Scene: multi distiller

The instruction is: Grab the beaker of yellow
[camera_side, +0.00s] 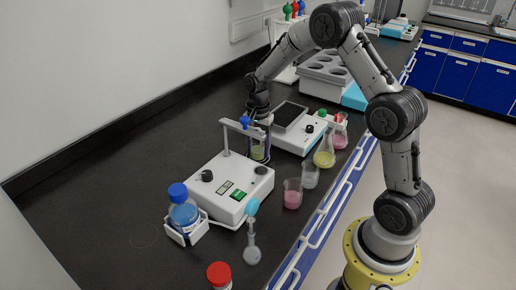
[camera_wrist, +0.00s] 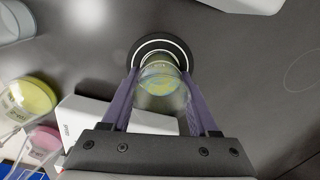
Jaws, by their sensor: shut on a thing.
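The beaker of yellow (camera_wrist: 160,82) is clear glass with yellow-green liquid, seen from above between my gripper's (camera_wrist: 160,92) two purple fingers in the wrist view. The fingers are shut on its sides. In the side view the beaker (camera_side: 258,152) is upright behind the white stirrer device, with my gripper (camera_side: 259,138) around its upper part. Its lower part is partly hidden, and I cannot tell whether it touches the surface below. A dark disc with a pale ring (camera_wrist: 160,44) shows beyond it in the wrist view.
The white device (camera_side: 226,190) with an upright rod stands close by. A blue-capped bottle (camera_side: 184,216), a pink beaker (camera_side: 292,197), a clear beaker (camera_side: 310,178), a yellow conical flask (camera_side: 324,158) and a balance (camera_side: 298,128) are around. The bench towards the wall is clear.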

